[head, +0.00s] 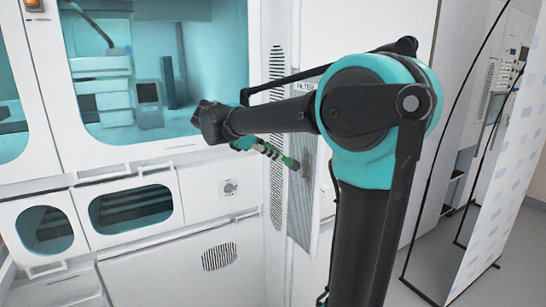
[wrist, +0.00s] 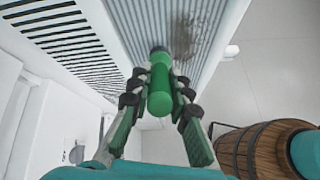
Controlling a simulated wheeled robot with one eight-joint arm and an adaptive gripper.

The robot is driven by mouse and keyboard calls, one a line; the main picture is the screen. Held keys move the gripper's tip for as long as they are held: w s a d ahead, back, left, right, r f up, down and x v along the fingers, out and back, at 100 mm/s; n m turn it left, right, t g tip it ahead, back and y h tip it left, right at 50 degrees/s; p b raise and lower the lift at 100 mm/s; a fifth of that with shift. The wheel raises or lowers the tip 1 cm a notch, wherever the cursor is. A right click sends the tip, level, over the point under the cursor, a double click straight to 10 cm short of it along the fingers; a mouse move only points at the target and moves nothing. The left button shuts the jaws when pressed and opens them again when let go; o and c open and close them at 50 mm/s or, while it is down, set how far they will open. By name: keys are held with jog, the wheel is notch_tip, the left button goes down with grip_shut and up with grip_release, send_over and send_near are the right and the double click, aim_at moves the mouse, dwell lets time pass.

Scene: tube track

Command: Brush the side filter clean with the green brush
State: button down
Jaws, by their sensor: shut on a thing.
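The side filter (head: 302,218) is a tall grey mesh panel on the side of the white machine, under a "FILTER" label. A dark dirt smudge (head: 307,166) shows on it; the smudge also shows in the wrist view (wrist: 184,36). My gripper (head: 274,152) is shut on the green brush (head: 289,162), whose dark-tipped end points at the filter. In the wrist view, the fingers of my gripper (wrist: 161,84) hold the sides of the green brush (wrist: 160,90). The brush end is close to the filter, left of the smudge. I cannot tell whether it touches.
A slotted vent (wrist: 62,38) lies left of the filter. The machine's glass window (head: 200,60) and white panels are behind my arm. A wooden barrel-like thing (wrist: 258,150) is at the lower right of the wrist view. Open floor (wrist: 270,75) lies right of the filter.

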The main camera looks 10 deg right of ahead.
jog(key=shift+f, duration=0.15)
jog(key=shift+f, duration=0.8)
jog(key=shift+f, duration=0.1)
jog(key=shift+f, duration=0.75)
jog(key=shift+r, duration=0.15)
jog(key=shift+r, duration=1.7)
jog(key=shift+f, duration=0.1)
jog(key=shift+s+d+f, duration=0.25)
jog(key=shift+s+f, duration=0.3)
jog(key=shift+f, duration=0.25)
